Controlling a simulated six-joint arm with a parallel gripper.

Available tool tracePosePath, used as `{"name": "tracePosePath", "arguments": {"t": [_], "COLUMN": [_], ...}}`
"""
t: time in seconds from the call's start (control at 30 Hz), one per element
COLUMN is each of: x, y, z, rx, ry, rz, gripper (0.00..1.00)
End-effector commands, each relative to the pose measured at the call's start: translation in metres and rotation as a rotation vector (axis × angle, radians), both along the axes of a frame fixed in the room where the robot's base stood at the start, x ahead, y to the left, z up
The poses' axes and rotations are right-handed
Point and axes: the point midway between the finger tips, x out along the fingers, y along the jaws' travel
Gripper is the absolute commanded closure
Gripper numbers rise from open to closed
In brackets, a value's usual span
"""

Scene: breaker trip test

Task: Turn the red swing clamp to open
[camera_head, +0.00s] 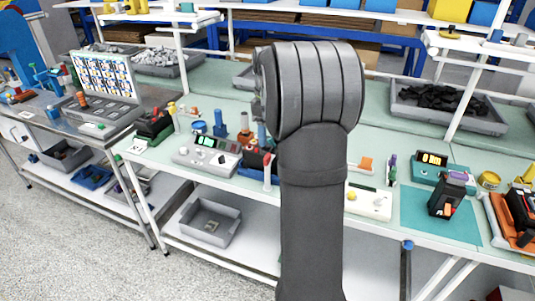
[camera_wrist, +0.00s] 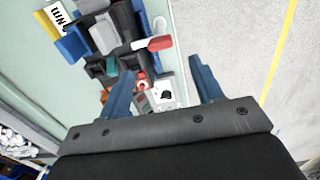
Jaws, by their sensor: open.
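The red swing clamp appears to be the red arm (camera_wrist: 159,43) with a pale shaft, at the table-edge side of a dark grey and black fixture (camera_wrist: 122,25) in the wrist view. In the head view a pale post with a red top (camera_head: 267,171), just left of my arm, seems to be the same part. My gripper (camera_wrist: 160,78) is open and empty, with its two blue fingers apart. The red arm lies beyond the fingertips in the picture, apart from both. In the head view my own arm hides the gripper and part of the fixture.
A pale device with a display (camera_head: 207,154) stands left of the fixture. A teal mat (camera_head: 419,222) bears a black device. Bare floor (camera_wrist: 230,35) lies past the table edge.

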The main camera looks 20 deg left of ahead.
Motion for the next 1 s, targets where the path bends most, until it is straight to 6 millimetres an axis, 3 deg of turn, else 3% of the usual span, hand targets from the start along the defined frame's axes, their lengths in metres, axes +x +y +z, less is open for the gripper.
{"name": "tracePosePath", "arguments": {"t": [0.2,0.4,0.83,1.0], "x": [0.000,0.000,0.000,0.000], "y": [0.000,0.000,0.000,0.000], "z": [-0.047,-0.075,-0.086,-0.086], "rx": [-0.001,0.000,0.001,0.001], "ry": [0.003,0.001,-0.001,-0.001], "rz": [0.000,0.000,0.000,0.000], "gripper": [0.40,0.40,0.40,0.71]}}
